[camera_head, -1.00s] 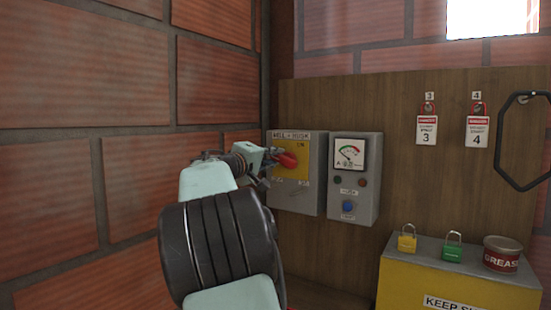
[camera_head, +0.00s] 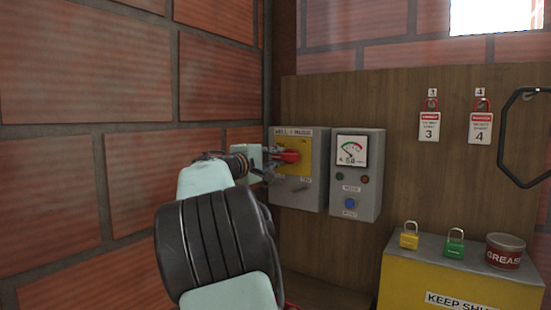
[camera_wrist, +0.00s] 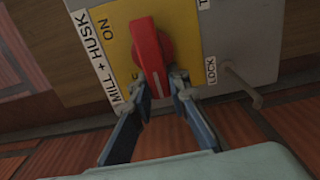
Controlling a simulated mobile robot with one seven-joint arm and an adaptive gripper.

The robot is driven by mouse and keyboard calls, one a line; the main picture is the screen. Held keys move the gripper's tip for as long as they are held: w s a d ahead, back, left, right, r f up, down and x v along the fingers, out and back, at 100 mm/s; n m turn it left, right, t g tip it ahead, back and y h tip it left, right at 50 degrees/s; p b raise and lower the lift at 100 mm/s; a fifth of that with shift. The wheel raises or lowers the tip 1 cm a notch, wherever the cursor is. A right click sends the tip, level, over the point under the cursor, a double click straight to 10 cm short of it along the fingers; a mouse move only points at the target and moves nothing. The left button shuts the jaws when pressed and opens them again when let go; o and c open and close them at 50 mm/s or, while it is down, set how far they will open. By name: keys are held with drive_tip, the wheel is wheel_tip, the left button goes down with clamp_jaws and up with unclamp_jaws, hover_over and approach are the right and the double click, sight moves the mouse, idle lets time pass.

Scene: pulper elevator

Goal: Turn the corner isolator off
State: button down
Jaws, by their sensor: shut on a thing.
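The corner isolator (camera_head: 299,190) is a grey box with a yellow plate, in the corner on the wooden board. Its red handle (camera_head: 289,156) lies roughly level across the plate. My gripper (camera_wrist: 162,86) is shut on the near end of the handle, one finger on each side. In the head view my gripper (camera_head: 271,158) comes from the left and partly hides the plate.
A grey meter box (camera_head: 358,180) with lamps and a blue button adjoins the isolator. A metal hook (camera_wrist: 243,84) sticks out by the "LOCK" label. A yellow box (camera_head: 455,280) carries a yellow padlock (camera_head: 409,236), a green padlock (camera_head: 455,243) and a grease tin (camera_head: 505,251). Brick wall (camera_head: 90,65) stands left.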

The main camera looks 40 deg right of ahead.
drive_tip(key=shift+s+d+f+g, duration=0.25)
drive_tip(key=shift+s+d+g, duration=0.05)
drive_tip(key=shift+s+d, duration=0.15)
drive_tip(key=c, duration=1.8)
unclamp_jaws()
drive_tip(key=shift+r, duration=0.1)
drive_tip(key=shift+c, duration=0.2)
drive_tip(key=shift+s+r, duration=0.15)
drive_tip(key=shift+s, duration=0.05)
drive_tip(key=shift+w+a, duration=0.1)
drive_tip(key=shift+w, duration=0.1)
drive_tip(key=shift+a, duration=0.25)
drive_tip(key=v, duration=1.1)
drive_tip(key=shift+s, duration=0.35)
